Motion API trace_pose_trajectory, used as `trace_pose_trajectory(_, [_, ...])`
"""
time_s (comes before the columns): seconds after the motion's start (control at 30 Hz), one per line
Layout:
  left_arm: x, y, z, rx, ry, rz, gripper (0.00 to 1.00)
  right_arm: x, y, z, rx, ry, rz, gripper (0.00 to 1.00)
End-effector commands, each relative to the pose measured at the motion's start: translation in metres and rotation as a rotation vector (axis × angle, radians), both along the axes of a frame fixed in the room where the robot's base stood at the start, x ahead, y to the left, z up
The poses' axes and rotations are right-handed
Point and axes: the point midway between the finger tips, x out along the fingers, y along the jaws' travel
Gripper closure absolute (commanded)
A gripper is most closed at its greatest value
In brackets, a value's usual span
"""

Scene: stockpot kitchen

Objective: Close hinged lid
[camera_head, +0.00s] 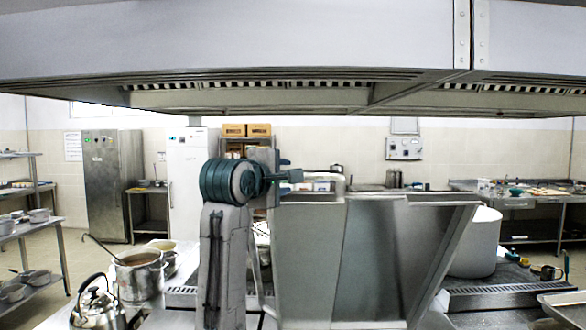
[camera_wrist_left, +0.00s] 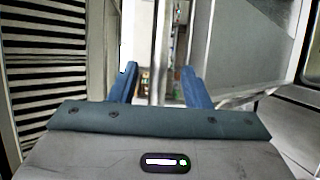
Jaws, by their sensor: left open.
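A hinged lid (camera_head: 390,255), a large stainless steel panel with raised side edges, stands open and leans slightly in the middle of the head view. My left arm rises in front of its left side. My left gripper (camera_head: 291,176) is near the lid's upper left corner, partly hidden by its own wrist. In the left wrist view, the blue fingers of the left gripper (camera_wrist_left: 160,84) are apart. An upright metal edge shows between them; I cannot tell if they touch it. My right gripper is not in view.
A kettle (camera_head: 97,305) and a stockpot (camera_head: 139,275) with a ladle stand at the left. A large white pot (camera_head: 476,243) stands right of the lid. A range hood (camera_head: 250,45) hangs overhead. A slatted vent panel (camera_wrist_left: 55,80) is close at left in the wrist view.

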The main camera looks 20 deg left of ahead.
Motion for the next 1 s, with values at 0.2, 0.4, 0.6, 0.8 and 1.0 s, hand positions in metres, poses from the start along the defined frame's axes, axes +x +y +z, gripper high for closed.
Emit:
trace_pose_trajectory(0.2, [0.038, -0.004, 0.000, 0.000, 0.004, -0.001, 0.57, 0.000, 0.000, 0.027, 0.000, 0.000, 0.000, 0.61])
trace_pose_trajectory(0.4, [0.055, -0.006, -0.004, 0.001, 0.001, 0.000, 0.57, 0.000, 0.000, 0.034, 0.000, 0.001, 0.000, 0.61])
trace_pose_trajectory(0.6, [0.058, -0.007, -0.006, 0.002, 0.000, 0.000, 0.57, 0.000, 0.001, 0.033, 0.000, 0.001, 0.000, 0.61])
trace_pose_trajectory(0.8, [0.057, -0.007, -0.006, 0.002, 0.000, 0.000, 0.74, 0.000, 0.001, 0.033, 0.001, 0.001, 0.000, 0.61])
trace_pose_trajectory(1.0, [0.057, -0.006, -0.006, 0.002, 0.000, 0.000, 1.00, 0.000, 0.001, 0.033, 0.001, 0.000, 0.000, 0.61])
